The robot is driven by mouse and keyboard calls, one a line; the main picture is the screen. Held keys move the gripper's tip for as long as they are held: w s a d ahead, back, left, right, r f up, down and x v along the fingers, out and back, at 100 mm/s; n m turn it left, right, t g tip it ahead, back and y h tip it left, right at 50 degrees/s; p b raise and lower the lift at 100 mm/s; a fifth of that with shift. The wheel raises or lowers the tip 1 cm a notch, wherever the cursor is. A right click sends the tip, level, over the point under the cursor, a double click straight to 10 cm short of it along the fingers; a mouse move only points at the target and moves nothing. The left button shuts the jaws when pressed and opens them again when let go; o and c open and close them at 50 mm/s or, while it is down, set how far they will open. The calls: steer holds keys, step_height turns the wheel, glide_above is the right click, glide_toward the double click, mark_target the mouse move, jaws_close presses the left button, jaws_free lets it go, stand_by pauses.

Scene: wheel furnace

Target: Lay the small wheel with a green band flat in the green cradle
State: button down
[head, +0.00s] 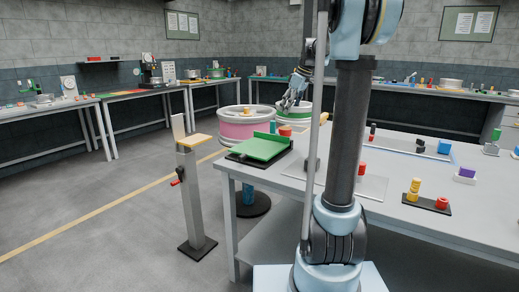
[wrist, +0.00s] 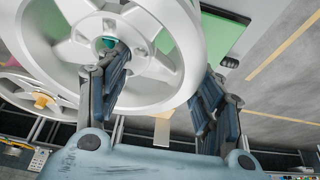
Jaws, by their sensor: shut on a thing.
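My gripper (head: 288,102) is shut on the wheel with a green band (head: 308,115), at its near-left side. In the wrist view the wheel's white face (wrist: 187,75) fills the upper left; one finger reaches into an opening between spokes and the other is outside the rim. The green band is hidden there. The wheel looks roughly level; I cannot tell whether anything supports it. The green cradle (head: 258,148) lies on the table's left corner, nearer the head camera, and holds no wheel. Its green surface (wrist: 222,38) shows beyond the rim in the wrist view.
A wheel with a pink band (head: 238,131) stands left of the held wheel, behind the cradle. A red cylinder (head: 285,131) is beside the cradle. A post with a wooden top (head: 197,140) stands on the floor at left. Small colored blocks (head: 414,190) are on the table (head: 280,190).

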steer(key=s+a+f+n+g, duration=0.1)
steer(key=s+a+f+n, duration=0.15)
steer(key=a, duration=1.25)
glide_above(256, 150)
steer(key=shift+n+y, duration=0.3)
steer(key=shift+n, duration=0.15)
step_height(256, 150, down, 10)
steer(key=shift+w+r, duration=0.1)
steer(key=shift+r, duration=0.1)
steer(key=shift+c, duration=2.3)
jaws_free()
steer(key=shift+r, duration=0.1)
steer(key=v, duration=1.2)
